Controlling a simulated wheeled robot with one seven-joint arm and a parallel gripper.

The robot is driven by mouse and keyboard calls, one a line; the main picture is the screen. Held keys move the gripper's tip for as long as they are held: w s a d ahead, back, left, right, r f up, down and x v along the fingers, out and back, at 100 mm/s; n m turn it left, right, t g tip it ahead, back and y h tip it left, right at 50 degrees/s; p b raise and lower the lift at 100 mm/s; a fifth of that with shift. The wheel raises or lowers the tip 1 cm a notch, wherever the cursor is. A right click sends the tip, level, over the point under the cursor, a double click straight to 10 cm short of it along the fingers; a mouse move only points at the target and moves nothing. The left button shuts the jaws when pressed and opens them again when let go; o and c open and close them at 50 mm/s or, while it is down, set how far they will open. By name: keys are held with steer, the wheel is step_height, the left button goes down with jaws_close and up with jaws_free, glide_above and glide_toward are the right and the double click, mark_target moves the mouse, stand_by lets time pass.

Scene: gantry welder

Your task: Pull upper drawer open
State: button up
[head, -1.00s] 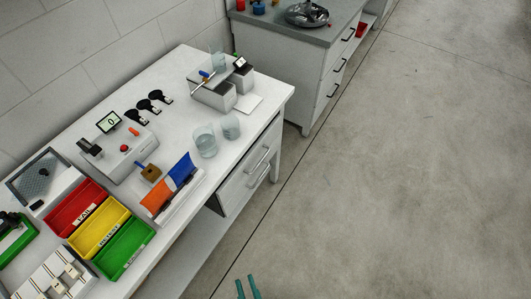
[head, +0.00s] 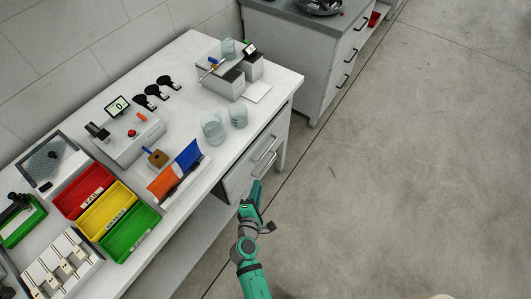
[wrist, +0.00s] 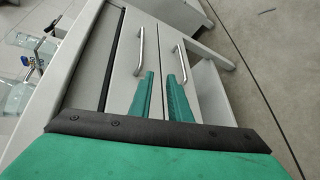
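The upper drawer (head: 243,177) is in the right end of the white workbench, just under its top. Its bar handle (head: 265,147) also shows at left of the two handles in the wrist view (wrist: 141,50). The lower drawer's handle (wrist: 181,60) is right of it. Both drawers look closed. My gripper (head: 257,188) is in front of the drawers, low and near the lower handle in the head view. In the wrist view its two green fingers (wrist: 160,80) stand apart with nothing between them. The left fingertip points just short of the upper handle; neither handle is between the fingers.
The bench top holds beakers (head: 213,130), a blue and orange rack (head: 175,172) and coloured bins (head: 130,232). A grey-topped cabinet (head: 305,55) with drawers stands behind. The floor (head: 400,170) to the right is clear.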

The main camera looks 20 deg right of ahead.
steer(key=n+h, duration=0.2)
glide_toward(266, 152)
steer(key=x, duration=1)
steer(key=shift+f, duration=0.35)
steer(key=shift+c, duration=0.7)
jaws_close()
